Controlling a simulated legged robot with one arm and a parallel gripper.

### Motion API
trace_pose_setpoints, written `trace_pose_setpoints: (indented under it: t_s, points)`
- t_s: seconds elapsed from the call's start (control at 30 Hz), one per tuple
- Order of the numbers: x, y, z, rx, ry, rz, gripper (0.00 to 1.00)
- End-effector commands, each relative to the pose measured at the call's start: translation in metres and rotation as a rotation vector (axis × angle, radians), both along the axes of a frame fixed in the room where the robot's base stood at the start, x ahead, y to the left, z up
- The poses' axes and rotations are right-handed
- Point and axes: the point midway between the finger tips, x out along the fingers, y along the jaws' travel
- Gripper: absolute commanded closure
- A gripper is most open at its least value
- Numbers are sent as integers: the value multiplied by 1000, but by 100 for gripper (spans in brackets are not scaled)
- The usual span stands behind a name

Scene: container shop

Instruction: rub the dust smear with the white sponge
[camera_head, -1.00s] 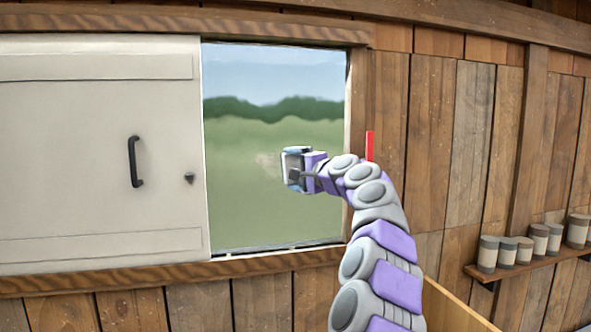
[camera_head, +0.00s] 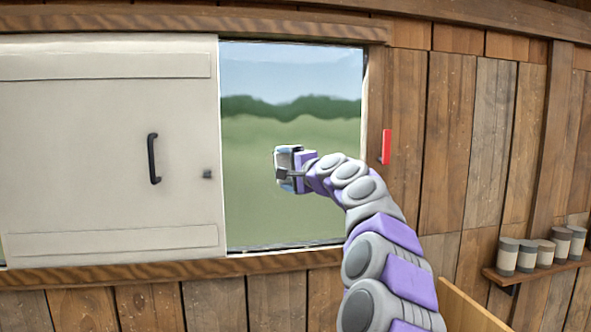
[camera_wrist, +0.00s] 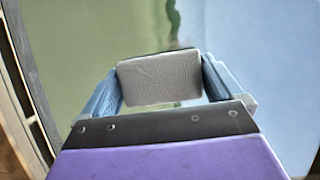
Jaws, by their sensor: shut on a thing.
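My gripper (camera_head: 285,166) is in front of the window pane (camera_head: 290,215). In the wrist view its two blue fingers (camera_wrist: 160,92) are shut on the sponge (camera_wrist: 158,78), which looks pale grey there. The sponge's broad face is towards the wrist camera, its far side turned to the glass. I cannot tell whether the sponge touches the pane. No dust smear shows on the visible glass; the place where it was is now behind my gripper.
A white sliding panel (camera_head: 95,100) with a black handle (camera_head: 153,158) covers the left of the opening. A red block (camera_head: 386,147) is on the wooden wall to the right. Several canisters (camera_head: 527,256) stand on a shelf (camera_head: 535,271) at the lower right.

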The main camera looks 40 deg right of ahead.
Motion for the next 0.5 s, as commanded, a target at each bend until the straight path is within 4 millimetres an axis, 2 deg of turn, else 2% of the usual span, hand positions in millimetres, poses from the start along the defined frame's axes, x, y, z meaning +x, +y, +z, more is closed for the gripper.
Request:
trace_pose_setpoints:
  t_s: [0.27, 0.5]
  points:
    - [6, 8, -1, 1, 1, 0, 30]
    - [16, 23, -2, 2, 4, 4, 30]
